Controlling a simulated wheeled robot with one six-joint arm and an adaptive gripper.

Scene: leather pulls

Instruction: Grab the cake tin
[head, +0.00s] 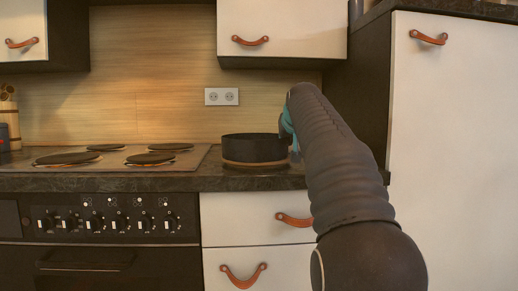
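The cake tin (252,147) is a dark round tin on the countertop, to the right of the stove. It rests on a thin tan round base or board (254,165). My arm reaches in from the lower right, and my gripper (288,128) is at its far end by the tin's right side. Only a teal part of the gripper shows. The fingers are mostly hidden behind my arm, so I cannot tell whether they are open or touch the tin.
A stove (110,158) with several dark burners lies to the left. A wall outlet (221,96) is behind the tin. A tall white cabinet (455,160) stands at the right. An upper cabinet (285,25) hangs above. White drawers (245,215) with leather pulls are below the counter (215,182).

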